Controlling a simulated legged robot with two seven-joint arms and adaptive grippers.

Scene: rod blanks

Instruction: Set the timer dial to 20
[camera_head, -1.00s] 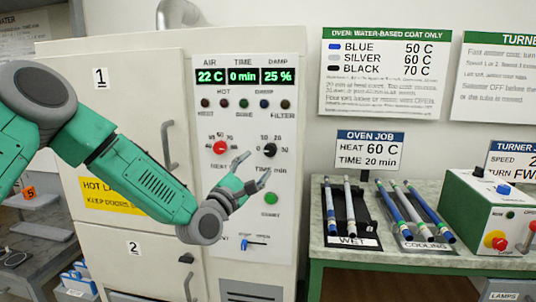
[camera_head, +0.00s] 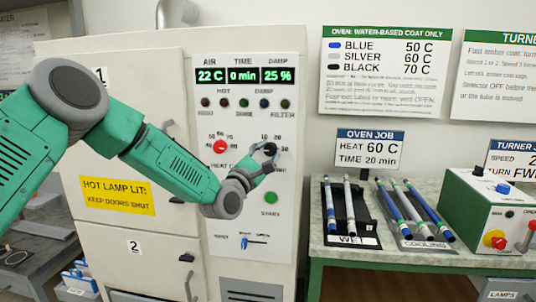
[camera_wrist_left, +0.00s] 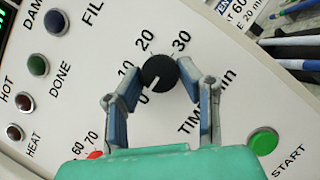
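The black timer dial (camera_wrist_left: 160,73) is on the oven's control panel, with 0, 10, 20 and 30 printed around it. Its white mark points toward 0 in the wrist view. It also shows in the head view (camera_head: 270,149), partly behind my fingers. My left gripper (camera_head: 264,160) is at the dial; its blue-padded fingers stand on either side of the dial in the wrist view, open, with small gaps visible. The TIME display (camera_head: 243,76) reads 0 min. My right gripper is not in view.
The red heat dial (camera_head: 220,147) is left of the timer dial. The oven job sign (camera_head: 370,149) reads 60 C, 20 min. Rods lie on the bench at right.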

